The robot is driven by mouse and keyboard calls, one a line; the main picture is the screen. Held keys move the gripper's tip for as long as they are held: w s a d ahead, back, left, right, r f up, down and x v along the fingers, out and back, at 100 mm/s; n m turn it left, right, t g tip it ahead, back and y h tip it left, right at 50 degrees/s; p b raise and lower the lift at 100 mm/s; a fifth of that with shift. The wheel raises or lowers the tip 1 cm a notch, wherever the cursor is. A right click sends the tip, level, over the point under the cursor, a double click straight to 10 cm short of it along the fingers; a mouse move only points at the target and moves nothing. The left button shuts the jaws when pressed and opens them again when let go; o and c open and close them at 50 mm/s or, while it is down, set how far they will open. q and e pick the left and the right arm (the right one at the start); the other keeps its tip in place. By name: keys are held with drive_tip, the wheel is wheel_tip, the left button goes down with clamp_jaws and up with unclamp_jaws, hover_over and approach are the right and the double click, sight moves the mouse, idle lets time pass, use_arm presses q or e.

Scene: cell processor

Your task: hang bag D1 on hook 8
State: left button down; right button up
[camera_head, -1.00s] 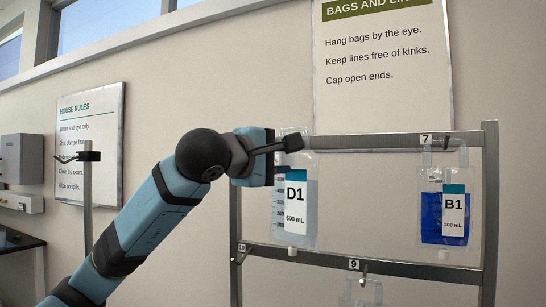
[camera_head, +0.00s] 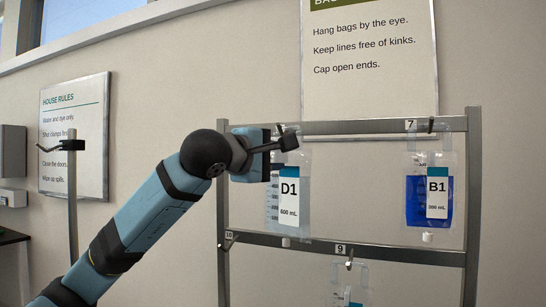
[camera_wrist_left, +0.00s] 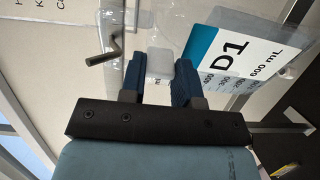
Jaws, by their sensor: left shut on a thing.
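Bag D1 (camera_head: 289,212) is a clear bag with a white and blue label, hanging upright in front of the left part of the rack. My left gripper (camera_head: 285,157) is shut on its top part. In the left wrist view the bag (camera_wrist_left: 232,58) runs right from the fingers, and the gripper (camera_wrist_left: 160,70) pinches a pale block at its top. A dark hook (camera_wrist_left: 104,55) shows just left of the fingers, beside clear film; I cannot tell whether it passes through the eye. No label 8 can be read; my gripper covers that part of the rail. My right gripper is not in view.
The rack's upper rail (camera_head: 367,127) carries hook 7 (camera_head: 431,124) with blue-filled bag B1 (camera_head: 429,200). The lower rail (camera_head: 385,253) has hook 9 (camera_head: 349,260) with another bag below, and hook 10 (camera_head: 230,240). A separate stand (camera_head: 72,200) is at left.

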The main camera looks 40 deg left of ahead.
use_arm(q)
drive_tip(key=shift+f+b, duration=0.2)
drive_tip(key=shift+b, duration=0.15)
drive_tip(key=shift+s, duration=0.1)
idle(0.3)
drive_tip(key=shift+c, duration=1.4)
unclamp_jaws()
drive_tip(key=shift+s+a+b, duration=0.1)
drive_tip(key=shift+s+b, duration=0.45)
drive_tip(key=shift+s, duration=1.1)
drive_tip(key=s, duration=0.3)
drive_tip(key=shift+s+a+b, duration=0.1)
drive_tip(key=shift+s+b, duration=0.2)
drive_tip(key=shift+b, duration=0.05)
drive_tip(key=shift+r, duration=0.1)
